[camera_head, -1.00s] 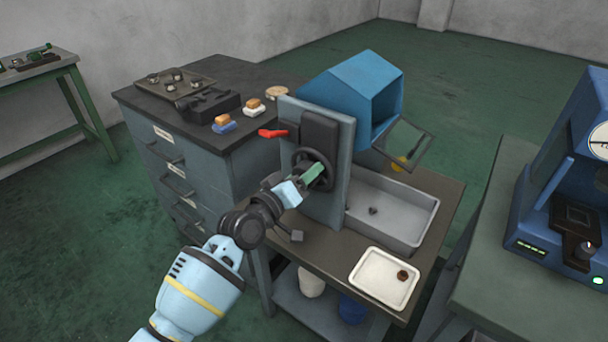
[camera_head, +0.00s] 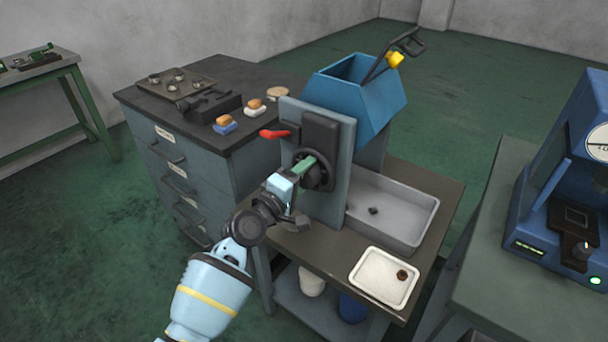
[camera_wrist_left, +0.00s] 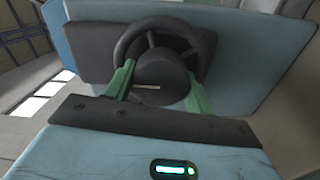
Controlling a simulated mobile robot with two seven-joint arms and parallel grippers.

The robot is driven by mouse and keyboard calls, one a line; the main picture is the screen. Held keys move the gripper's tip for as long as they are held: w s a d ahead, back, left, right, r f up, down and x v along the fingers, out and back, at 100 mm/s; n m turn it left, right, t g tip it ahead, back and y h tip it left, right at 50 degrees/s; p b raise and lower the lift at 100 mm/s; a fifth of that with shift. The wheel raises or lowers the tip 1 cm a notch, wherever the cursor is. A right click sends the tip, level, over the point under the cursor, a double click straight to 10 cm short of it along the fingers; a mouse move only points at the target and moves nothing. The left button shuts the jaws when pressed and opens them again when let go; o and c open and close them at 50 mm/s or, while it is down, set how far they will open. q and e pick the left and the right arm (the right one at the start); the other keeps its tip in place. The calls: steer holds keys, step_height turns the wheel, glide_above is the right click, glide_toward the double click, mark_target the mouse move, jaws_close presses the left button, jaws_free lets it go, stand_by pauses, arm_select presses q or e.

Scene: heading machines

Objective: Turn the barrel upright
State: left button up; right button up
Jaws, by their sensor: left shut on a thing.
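The blue barrel (camera_head: 372,98) hangs behind the grey upright plate (camera_head: 338,190) of its machine. Its open mouth faces up, and its lid frame with a yellow knob (camera_head: 395,60) stands open above the rim. A dark handwheel (camera_head: 314,170) sits on the plate's near face. My left gripper (camera_head: 305,166) is at the wheel. In the left wrist view its two green fingers (camera_wrist_left: 160,88) are closed about the wheel's hub, with the rim behind them. A red lever (camera_head: 274,133) sticks out left of the plate. My right gripper is not in view.
A grey sink tray (camera_head: 425,222) and a white tray (camera_head: 364,286) with a small brown piece lie on the bench to the right. A drawer cabinet (camera_head: 150,118) stands left. A blue machine (camera_head: 538,218) stands far right.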

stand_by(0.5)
arm_select(q)
steer(key=o, duration=1)
steer(key=p+v, duration=0.1)
steer(key=v, duration=0.6)
steer(key=shift+s+a, duration=0.25)
steer(key=shift+s, duration=0.05)
steer(key=shift+f, duration=0.1)
